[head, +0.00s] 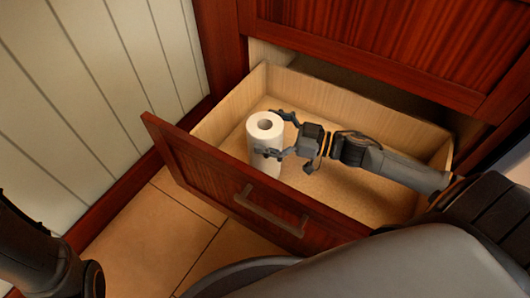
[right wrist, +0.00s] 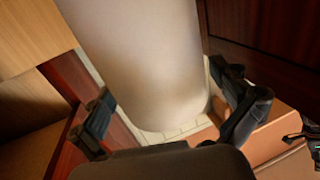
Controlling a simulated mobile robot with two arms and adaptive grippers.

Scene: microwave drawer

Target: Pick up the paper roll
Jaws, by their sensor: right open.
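The white paper roll (head: 262,152) stands upright in the open drawer, near its left end, with its hollow core facing up. My right gripper (head: 273,134) reaches in from the right, with its open fingers on either side of the roll. In the right wrist view the roll (right wrist: 150,65) fills the space between the two spread fingers (right wrist: 170,115); I cannot tell whether either finger touches it. Of my left arm only a dark part shows at the lower left of the head view; its gripper is out of frame.
The pulled-out wooden drawer (head: 215,185) has a dark red front with a handle (head: 268,210). Its floor right of the roll is bare apart from my arm above it. The red cabinet (head: 400,40) rises behind; a white panelled wall (head: 110,70) stands left. Floor tiles (head: 165,220) are clear.

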